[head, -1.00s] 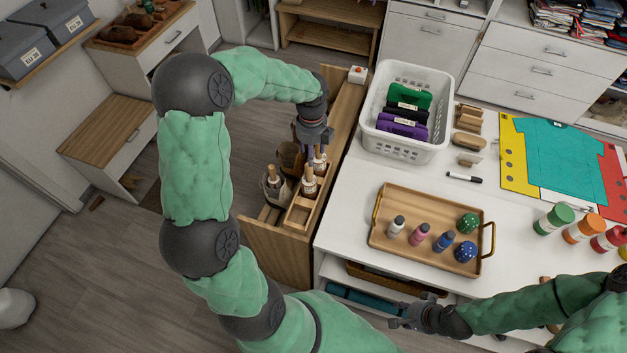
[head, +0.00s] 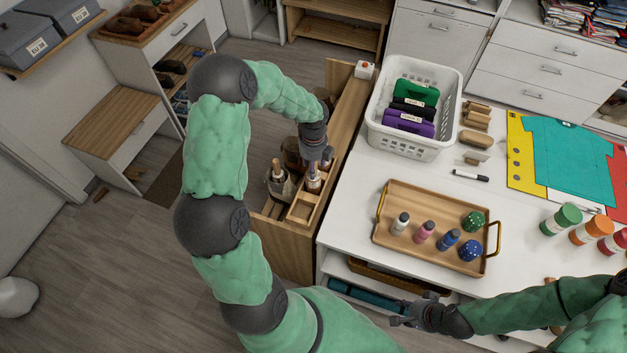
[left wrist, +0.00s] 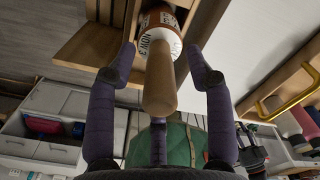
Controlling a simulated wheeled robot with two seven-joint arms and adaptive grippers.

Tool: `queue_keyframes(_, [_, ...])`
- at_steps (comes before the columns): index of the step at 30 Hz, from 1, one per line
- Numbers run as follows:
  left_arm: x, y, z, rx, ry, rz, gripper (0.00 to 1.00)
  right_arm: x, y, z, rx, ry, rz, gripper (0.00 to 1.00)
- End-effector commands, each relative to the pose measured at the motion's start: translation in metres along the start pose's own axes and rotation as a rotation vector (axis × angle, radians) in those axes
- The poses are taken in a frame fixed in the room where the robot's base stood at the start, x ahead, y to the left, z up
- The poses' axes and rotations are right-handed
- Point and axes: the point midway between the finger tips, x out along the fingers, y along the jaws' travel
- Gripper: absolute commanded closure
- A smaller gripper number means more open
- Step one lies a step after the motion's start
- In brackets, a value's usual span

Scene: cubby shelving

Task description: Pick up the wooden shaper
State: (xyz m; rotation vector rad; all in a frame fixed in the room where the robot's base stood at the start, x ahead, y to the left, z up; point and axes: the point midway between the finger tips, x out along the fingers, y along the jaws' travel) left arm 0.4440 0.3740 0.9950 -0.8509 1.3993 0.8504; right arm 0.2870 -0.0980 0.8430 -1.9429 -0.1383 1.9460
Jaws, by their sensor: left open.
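In the left wrist view, a tool with a smooth wooden handle (left wrist: 160,85) and a white and orange labelled collar stands in the wooden box; I take it for the wooden shaper. My left gripper (left wrist: 161,62) is open, with one finger on each side of the handle and gaps visible between. In the head view my left gripper (head: 318,150) is over the drawer and partly covers the tools below it. A labelled wood-handled tool (head: 313,182) shows just under it. My right gripper (head: 405,315) is by the table's front; its jaw opening is unclear.
The open wooden drawer (head: 347,120) has divider walls close around the tools. Another wood-handled tool (head: 278,176) stands in a pouch at left.

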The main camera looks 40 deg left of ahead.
Motion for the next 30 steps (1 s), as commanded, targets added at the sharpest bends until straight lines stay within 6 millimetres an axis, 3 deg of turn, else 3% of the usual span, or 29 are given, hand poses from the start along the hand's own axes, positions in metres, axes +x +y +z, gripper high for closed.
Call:
queue_keyframes(5, [-0.001,0.000,0.000,0.000,-0.001,-0.001,0.51,0.000,0.000,0.000,0.000,0.000,0.000,0.60])
queue_keyframes(10, [-0.001,0.000,0.000,0.000,-0.001,0.000,0.99,0.000,0.000,0.000,0.000,0.000,0.000,0.60])
queue_keyframes(23, [-0.003,0.000,0.000,0.001,-0.001,-0.001,1.00,-0.001,0.000,0.000,0.000,0.000,0.000,0.60])
queue_keyframes(30, [-0.024,-0.001,0.001,0.001,-0.004,-0.003,1.00,-0.003,-0.001,0.000,0.000,0.000,0.000,0.60])
